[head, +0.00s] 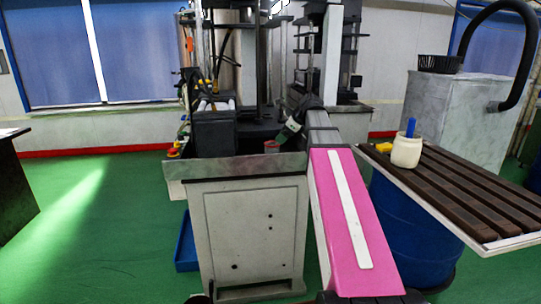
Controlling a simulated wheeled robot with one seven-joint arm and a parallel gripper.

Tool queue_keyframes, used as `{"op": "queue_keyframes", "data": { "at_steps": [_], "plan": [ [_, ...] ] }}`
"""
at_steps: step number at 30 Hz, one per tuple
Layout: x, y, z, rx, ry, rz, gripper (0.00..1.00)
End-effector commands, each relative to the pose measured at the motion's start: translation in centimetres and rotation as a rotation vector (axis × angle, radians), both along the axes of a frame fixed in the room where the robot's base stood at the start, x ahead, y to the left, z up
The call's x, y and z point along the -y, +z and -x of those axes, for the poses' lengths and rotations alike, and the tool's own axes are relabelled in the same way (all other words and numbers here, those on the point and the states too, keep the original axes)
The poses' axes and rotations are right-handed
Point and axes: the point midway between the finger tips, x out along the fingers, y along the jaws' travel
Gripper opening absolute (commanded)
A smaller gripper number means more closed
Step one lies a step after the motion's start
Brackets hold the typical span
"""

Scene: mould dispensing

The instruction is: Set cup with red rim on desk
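A small cup with a reddish rim (271,146) appears on the machine's dark work area, just below and left of my gripper (285,136). It is very small in the head view. My pink arm reaches away from me to the machine. A green part shows at the arm's end, and I cannot tell whether the fingers are open, shut or touching the cup. A slatted dark-brown table (475,190) stands at the right. A dark desk (14,185) is partly in view at the left edge. I cannot tell which is the desk meant.
A cream jar (406,152) with a blue object in it and a yellow block (384,148) stand on the slatted table's far left part. A blue barrel (405,235) is below it. A grey cabinet with a black hose (527,50) stands behind. Green floor is clear at left.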

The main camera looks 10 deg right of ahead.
Motion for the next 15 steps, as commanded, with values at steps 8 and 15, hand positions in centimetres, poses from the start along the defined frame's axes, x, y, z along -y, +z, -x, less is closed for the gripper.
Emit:
{"op": "queue_keyframes", "data": {
  "at_steps": [8, 15],
  "plan": [
    [0.68, 0.12, 0.63, -0.141, -0.221, -0.213, 1.0],
    [0.05, -0.76, -0.07, -0.158, -0.243, -0.237, 1.0]
  ]
}}
